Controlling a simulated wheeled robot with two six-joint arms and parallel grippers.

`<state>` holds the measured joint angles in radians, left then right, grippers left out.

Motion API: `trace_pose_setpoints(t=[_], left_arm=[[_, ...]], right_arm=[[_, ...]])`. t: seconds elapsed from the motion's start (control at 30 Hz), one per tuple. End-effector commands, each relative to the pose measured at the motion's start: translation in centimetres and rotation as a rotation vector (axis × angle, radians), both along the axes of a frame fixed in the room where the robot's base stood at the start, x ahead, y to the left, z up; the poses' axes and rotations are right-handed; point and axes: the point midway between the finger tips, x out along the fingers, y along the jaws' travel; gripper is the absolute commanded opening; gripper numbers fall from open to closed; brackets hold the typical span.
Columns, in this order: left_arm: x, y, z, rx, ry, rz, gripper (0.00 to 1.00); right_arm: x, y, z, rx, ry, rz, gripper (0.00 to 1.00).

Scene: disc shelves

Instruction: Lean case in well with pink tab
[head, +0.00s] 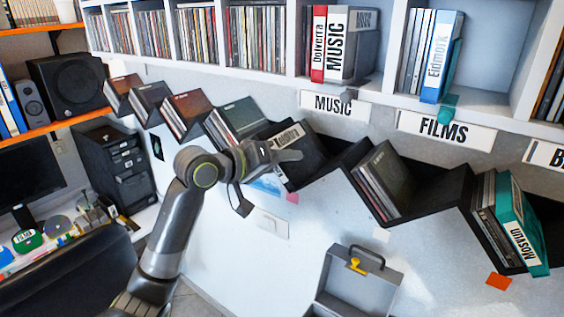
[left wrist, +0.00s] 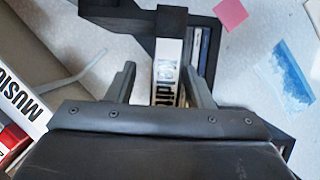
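A dark case with a white spine label (head: 289,137) stands tilted in a well of the black zigzag shelf, near the middle of the head view. Its white spine also shows in the left wrist view (left wrist: 167,68), lettered "Keldu…", the rest hidden by my gripper. A pink tab (head: 292,197) is on the wall just below that well; it also shows in the left wrist view (left wrist: 230,13). My left gripper (head: 284,157) is at this case. In the left wrist view its fingers (left wrist: 162,85) are apart, one on each side of the spine, with a gap on the left. My right gripper is out of view.
Other wells hold brown and dark cases (head: 385,178) and a teal case (head: 522,230). An orange tab (head: 499,282) is under the right well. A cubby shelf with binders (head: 345,45) overhangs above. An open grey box (head: 355,285) stands below.

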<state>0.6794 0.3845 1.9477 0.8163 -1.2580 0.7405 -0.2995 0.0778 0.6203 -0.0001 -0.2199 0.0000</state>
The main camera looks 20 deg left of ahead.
Motion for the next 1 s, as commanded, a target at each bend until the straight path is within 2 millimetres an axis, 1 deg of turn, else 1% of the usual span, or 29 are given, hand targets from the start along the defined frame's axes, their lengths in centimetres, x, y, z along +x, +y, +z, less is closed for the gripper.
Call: trace_pose_setpoints(t=[0.23,0.37,0.73,1.0], left_arm=[[-0.1,0.1,-0.1,0.001,0.002,0.001,0.47],[-0.7,0.6,0.1,0.001,-0.001,0.002,0.47],[-4.7,3.6,1.4,0.007,-0.003,0.002,0.47],[-7.2,5.4,2.3,0.006,-0.001,0.004,0.47]], right_arm=[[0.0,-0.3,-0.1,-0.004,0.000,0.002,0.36],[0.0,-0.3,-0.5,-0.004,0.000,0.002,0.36],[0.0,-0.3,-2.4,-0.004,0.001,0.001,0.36],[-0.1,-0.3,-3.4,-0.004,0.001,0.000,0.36]])
